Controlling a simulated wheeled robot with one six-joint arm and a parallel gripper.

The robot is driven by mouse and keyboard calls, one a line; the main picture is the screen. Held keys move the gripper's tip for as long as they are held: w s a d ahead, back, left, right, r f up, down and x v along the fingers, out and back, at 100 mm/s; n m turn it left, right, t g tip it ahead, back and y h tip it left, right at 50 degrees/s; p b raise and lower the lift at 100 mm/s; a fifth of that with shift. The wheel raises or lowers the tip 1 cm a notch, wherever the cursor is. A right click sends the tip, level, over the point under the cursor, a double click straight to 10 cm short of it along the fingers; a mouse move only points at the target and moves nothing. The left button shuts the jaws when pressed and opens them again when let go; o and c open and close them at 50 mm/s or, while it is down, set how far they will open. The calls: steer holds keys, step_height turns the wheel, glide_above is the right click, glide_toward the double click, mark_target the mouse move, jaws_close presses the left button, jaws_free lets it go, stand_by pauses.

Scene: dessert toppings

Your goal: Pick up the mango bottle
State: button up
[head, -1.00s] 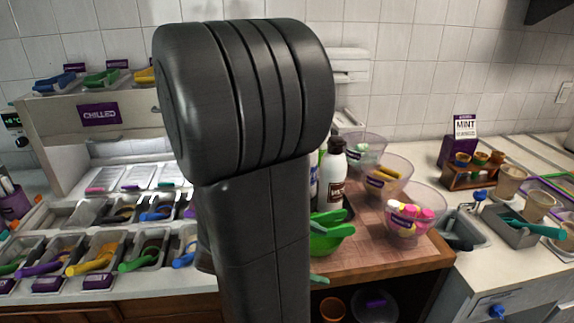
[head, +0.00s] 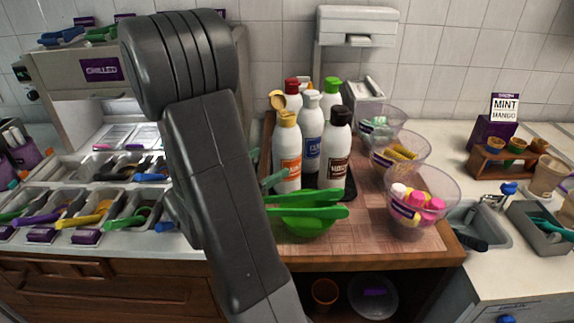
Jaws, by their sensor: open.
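Several squeeze bottles stand close together on a dark tray on the wooden board. The front left one (head: 287,155) is white with an orange cap and an orange label; it looks like the mango bottle, though I cannot read its label. A bottle with a blue label (head: 313,130) stands behind it. A bottle with a dark cap and brown label (head: 335,155) stands to its right. Red-capped (head: 292,88) and green-capped (head: 331,90) bottles stand at the back. My arm fills the left middle, left of the bottles. My gripper does not show.
A green bowl (head: 300,228) with green utensils across it stands in front of the bottles. Clear bowls of toppings, the nearest (head: 421,205) with pink and yellow pieces, line the right side. Topping bins (head: 95,195) lie left. The board's front right (head: 370,250) is bare.

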mark_target(280, 119)
steer(key=shift+w+p+x, duration=0.2)
steer(key=shift+p+x, duration=0.4)
steer(key=shift+x, duration=3.5)
steer(key=shift+a+f, duration=0.1)
steer(key=shift+a, duration=0.1)
steer(key=c, duration=1)
steer(key=shift+c, duration=0.2)
steer(key=shift+o, duration=0.7)
step_height(280, 119, up, 9)
steer(key=shift+r, duration=0.65)
steer(key=shift+c, duration=0.7)
